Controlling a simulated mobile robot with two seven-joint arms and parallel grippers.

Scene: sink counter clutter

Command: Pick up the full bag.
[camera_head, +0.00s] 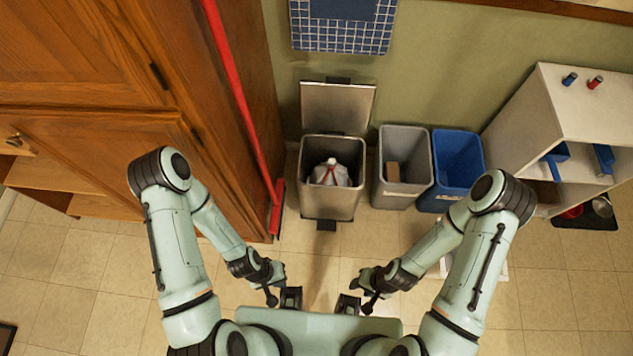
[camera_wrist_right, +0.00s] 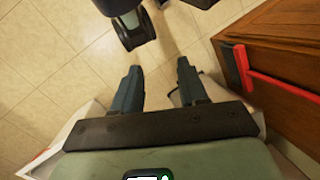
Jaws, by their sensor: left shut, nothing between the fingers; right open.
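The full bag (camera_head: 331,174) is white with red ties gathered at its top. It sits inside the open metal trash bin (camera_head: 330,206), below the rim, so its lower part is hidden. My left gripper (camera_head: 272,287) is shut and empty, low in front of the bin and apart from it. My right gripper (camera_head: 371,291) is to the right of it, also well short of the bin. In the right wrist view its two dark fingers (camera_wrist_right: 157,86) are spread with nothing between them.
A grey bin (camera_head: 404,190) with a brown item inside and a blue bin (camera_head: 458,170) stand right of the metal bin. A red-handled broom (camera_head: 243,105) leans by the wooden cabinet (camera_head: 90,75) at left. A white shelf (camera_head: 560,115) is at right.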

